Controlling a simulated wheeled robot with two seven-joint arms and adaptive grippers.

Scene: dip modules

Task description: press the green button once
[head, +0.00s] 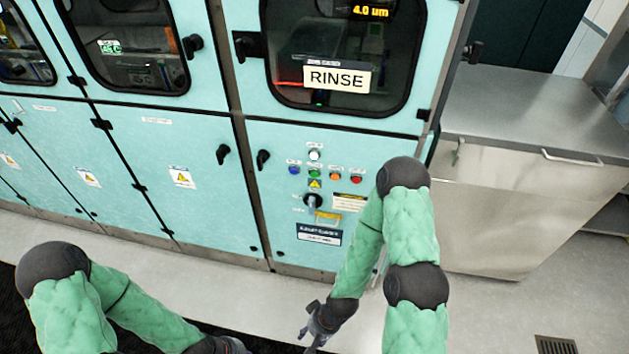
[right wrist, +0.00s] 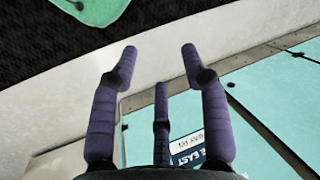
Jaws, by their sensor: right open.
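The small green button (head: 314,173) sits on the lower teal panel in the head view, between a blue button on its left and an orange one on its right, below a white one. My right gripper (head: 317,336) is low in the head view, over the floor and well below the button, not touching it. In the right wrist view its purple fingers (right wrist: 158,62) are spread with nothing between them. The green button does not show in that view. My left gripper (head: 228,345) is at the bottom edge, partly cut off, so its jaws cannot be made out.
Blue (head: 294,170), white (head: 314,155), orange (head: 335,174) and red (head: 356,179) buttons lie close around it. A black rotary knob (head: 312,201) and a dark blue label (head: 319,235) are below. A steel cabinet (head: 520,190) stands to the right. Pale floor in front is clear.

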